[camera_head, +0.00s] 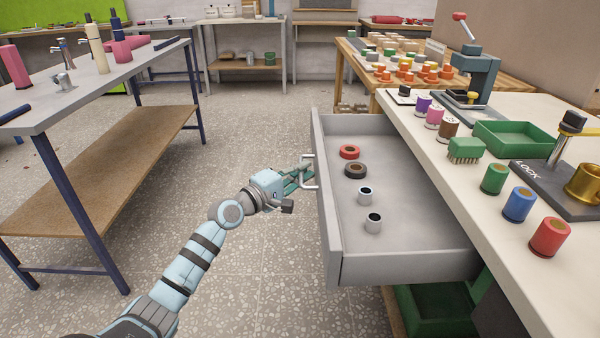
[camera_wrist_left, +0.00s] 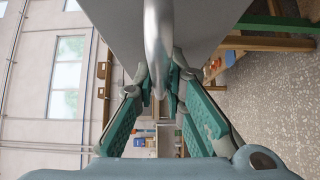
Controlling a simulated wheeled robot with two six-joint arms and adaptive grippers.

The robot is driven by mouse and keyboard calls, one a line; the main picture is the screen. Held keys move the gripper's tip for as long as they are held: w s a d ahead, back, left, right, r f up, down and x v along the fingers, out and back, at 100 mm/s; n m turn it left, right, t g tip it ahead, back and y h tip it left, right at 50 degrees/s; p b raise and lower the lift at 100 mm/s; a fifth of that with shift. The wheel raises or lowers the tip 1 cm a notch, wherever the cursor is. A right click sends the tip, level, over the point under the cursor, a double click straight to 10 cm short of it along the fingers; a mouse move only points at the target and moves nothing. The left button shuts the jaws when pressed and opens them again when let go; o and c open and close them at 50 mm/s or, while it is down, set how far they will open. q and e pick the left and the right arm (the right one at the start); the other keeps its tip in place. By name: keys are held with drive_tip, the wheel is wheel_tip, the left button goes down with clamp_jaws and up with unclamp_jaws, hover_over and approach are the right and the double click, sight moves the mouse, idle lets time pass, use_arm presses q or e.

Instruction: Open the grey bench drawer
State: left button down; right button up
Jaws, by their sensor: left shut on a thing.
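The grey bench drawer (camera_head: 327,205) is pulled well out from under the white bench on the right in the head view. Inside it lie a red ring, a dark brown ring and two small metal cups. My left gripper (camera_head: 298,180) is at the drawer's front, shut on its metal bar handle (camera_head: 309,172). In the left wrist view the handle (camera_wrist_left: 158,45) runs down between the green fingers of the gripper (camera_wrist_left: 163,90). The fingertips partly hide the grip. My right gripper is not in view.
The white bench top (camera_head: 460,155) carries coloured spools, a green brush (camera_head: 466,150), a green tray (camera_head: 512,139) and a press. A green bin (camera_head: 430,308) sits below the drawer. A table (camera_head: 110,70) stands left; speckled floor between is clear.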

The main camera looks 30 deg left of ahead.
use_arm(q)
drive_tip(key=c, duration=1.6)
unclamp_jaws()
drive_tip(key=shift+c, duration=0.2)
drive_tip(key=v, duration=0.7)
drive_tip(key=shift+s, duration=0.2)
drive_tip(key=shift+a, duration=0.1)
